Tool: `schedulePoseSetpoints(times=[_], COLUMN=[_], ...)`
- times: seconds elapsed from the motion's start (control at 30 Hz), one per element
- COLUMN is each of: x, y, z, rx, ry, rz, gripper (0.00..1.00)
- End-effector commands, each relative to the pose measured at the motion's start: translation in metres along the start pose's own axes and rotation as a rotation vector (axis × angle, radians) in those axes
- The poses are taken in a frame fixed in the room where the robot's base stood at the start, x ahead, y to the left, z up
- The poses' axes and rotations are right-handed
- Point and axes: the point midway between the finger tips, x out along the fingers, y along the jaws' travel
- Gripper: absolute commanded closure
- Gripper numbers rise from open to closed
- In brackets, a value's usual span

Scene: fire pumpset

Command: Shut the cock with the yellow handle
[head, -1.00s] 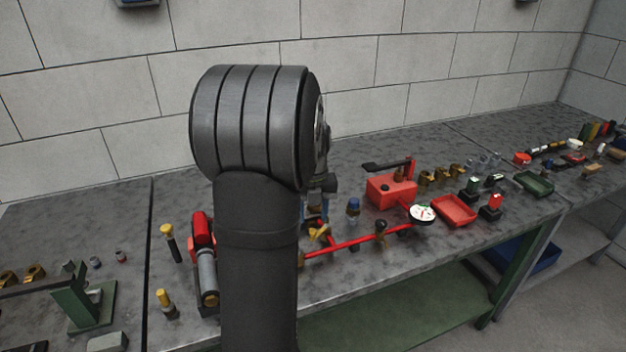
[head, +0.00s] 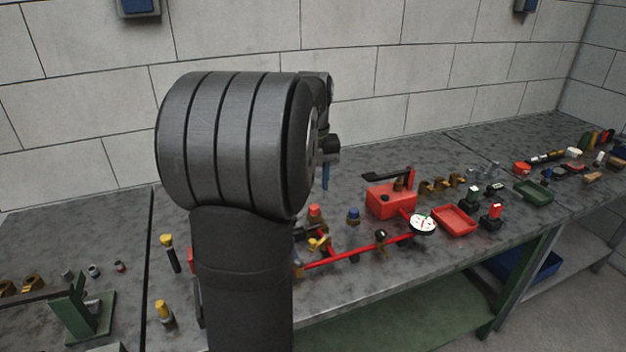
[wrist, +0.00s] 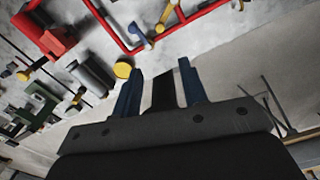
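The red pipe run (head: 352,248) lies along the bench, with a yellow handle (head: 319,243) near its left end, partly hidden beside my arm. In the wrist view, the red pipe (wrist: 112,32) carries a yellow handle (wrist: 165,16) and a blue handle (wrist: 142,36) near the top. My gripper (head: 326,178) is above the bench, higher than the pipes. In the wrist view, my gripper (wrist: 160,82) has its two blue fingers apart, with a dark part between them and nothing visibly held. How the yellow handle is turned relative to its pipe is unclear.
A red box with a lever (head: 390,200), a white gauge (head: 423,224) and a red tray (head: 454,220) are at right. A blue-topped fitting (head: 353,215) stands behind the pipe. A green stand (head: 78,312) is at far left.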

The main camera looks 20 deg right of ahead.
Motion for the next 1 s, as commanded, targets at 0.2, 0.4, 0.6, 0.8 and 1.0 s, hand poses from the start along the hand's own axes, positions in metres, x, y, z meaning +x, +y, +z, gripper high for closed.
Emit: schedulePoseSetpoints(times=[0.2, 0.4, 0.6, 0.8, 1.0], x=[0.014, 0.045, 0.063, 0.073, 0.103], y=[-0.002, -0.009, -0.015, -0.019, -0.028], z=[-0.002, -0.007, -0.011, -0.013, -0.020], rx=[-0.151, -0.550, -0.849, -0.931, -0.929], ry=[0.045, 0.179, 0.296, 0.330, 0.331], rz=[-0.040, -0.121, -0.159, -0.165, -0.162], gripper=[1.00, 1.00, 1.00, 1.00, 1.00])
